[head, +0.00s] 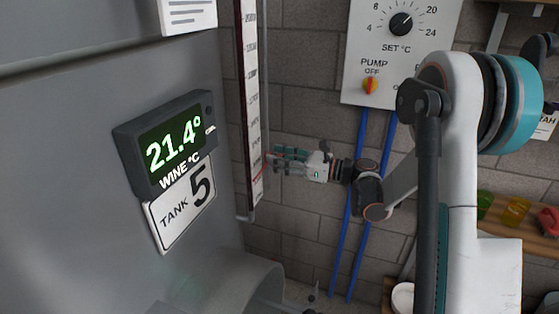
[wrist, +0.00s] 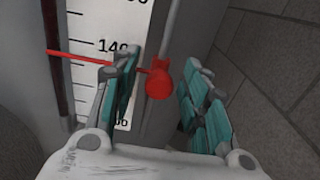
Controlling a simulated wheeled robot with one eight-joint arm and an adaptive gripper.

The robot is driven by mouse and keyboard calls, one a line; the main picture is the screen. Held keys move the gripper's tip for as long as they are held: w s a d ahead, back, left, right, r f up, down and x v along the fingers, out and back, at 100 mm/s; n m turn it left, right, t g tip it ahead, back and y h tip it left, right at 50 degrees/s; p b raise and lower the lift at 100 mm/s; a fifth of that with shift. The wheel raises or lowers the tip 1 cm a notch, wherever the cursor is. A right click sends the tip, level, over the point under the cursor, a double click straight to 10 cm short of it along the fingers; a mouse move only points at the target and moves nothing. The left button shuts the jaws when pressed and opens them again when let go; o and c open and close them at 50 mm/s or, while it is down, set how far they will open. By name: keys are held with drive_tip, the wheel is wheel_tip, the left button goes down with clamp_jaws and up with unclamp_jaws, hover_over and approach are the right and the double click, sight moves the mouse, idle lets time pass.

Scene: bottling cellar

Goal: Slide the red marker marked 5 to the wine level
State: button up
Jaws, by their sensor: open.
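The red marker (wrist: 158,82) shows in the wrist view as a round red knob with a thin red pointer running left across the white scale (wrist: 105,25), a little below the printed 140. My gripper (wrist: 163,88) is open, with one finger pad on each side of the knob; a gap shows on the right, and I cannot tell whether the left finger touches. The left finger hides part of the pointer. In the head view my gripper (head: 271,163) is at the scale's lower part. A dark red wine column (head: 240,70) runs along the scale's left side; its top is not seen.
The grey tank (head: 80,120) with a 21.4° display (head: 172,150) and a tank 5 plate (head: 182,205) stands left of the scale. A pump control panel (head: 400,60) and blue pipes (head: 350,225) are on the brick wall to the right.

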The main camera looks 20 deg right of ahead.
drive_tip(key=shift+c, duration=0.2)
clamp_jaws()
drive_tip(key=shift+r, duration=0.15)
wheel_tip(320, 180, up, 47)
drive_tip(key=p, duration=2.4)
drive_tip(key=shift+o, duration=0.2)
unclamp_jaws()
